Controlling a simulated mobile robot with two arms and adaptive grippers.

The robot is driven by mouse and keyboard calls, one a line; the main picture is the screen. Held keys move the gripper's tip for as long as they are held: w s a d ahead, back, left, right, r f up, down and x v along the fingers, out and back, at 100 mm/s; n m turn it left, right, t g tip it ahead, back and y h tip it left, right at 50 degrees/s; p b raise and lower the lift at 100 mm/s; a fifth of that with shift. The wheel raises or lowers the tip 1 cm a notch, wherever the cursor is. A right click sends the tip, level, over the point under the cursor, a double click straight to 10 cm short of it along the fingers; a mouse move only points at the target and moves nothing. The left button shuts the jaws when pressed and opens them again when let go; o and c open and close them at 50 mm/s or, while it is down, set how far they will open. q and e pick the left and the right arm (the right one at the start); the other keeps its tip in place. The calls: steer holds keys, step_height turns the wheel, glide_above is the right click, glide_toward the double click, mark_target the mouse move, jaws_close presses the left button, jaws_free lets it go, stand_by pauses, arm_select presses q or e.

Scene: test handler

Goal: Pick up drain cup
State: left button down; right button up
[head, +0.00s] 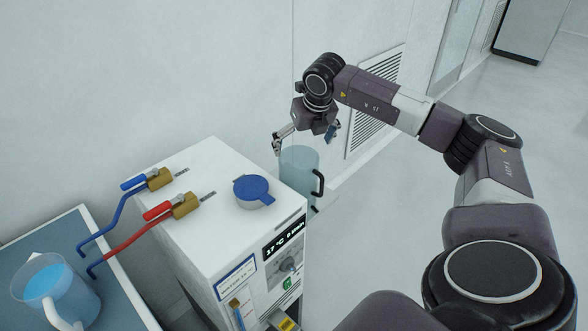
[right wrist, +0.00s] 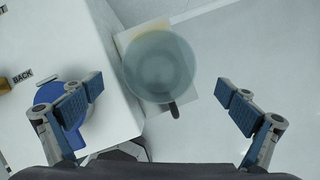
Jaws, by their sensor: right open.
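The drain cup (head: 299,163) looks like a clear bluish cup with a black handle, at the right side of the white machine, below the machine's top. In the right wrist view the cup (right wrist: 158,62) shows from above, near the centre top, with its handle pointing down. It appears empty. My right gripper (head: 305,140) is open above the cup, its fingers apart to either side. In the right wrist view the gripper (right wrist: 160,90) has nothing between its fingertips. The cup's base is partly hidden behind the machine. My left gripper is out of view.
The white machine (head: 215,165) carries a blue cap (head: 252,188) and brass valves with a blue and a red hose. A jug (head: 60,300) of blue liquid stands on a tray at lower left. A wall lies behind; open floor (head: 400,220) is to the right.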

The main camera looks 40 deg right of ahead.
mark_target(303, 178)
steer(key=a+p+x, duration=0.1)
steer(key=p+x, duration=0.1)
steer(key=x, duration=0.4)
steer(key=shift+s+d+f, duration=0.3)
steer(key=shift+f, duration=0.2)
steer(key=shift+c, duration=0.6)
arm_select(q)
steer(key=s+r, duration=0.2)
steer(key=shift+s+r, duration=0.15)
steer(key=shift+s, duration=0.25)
arm_select(e)
steer(key=c, duration=1.6)
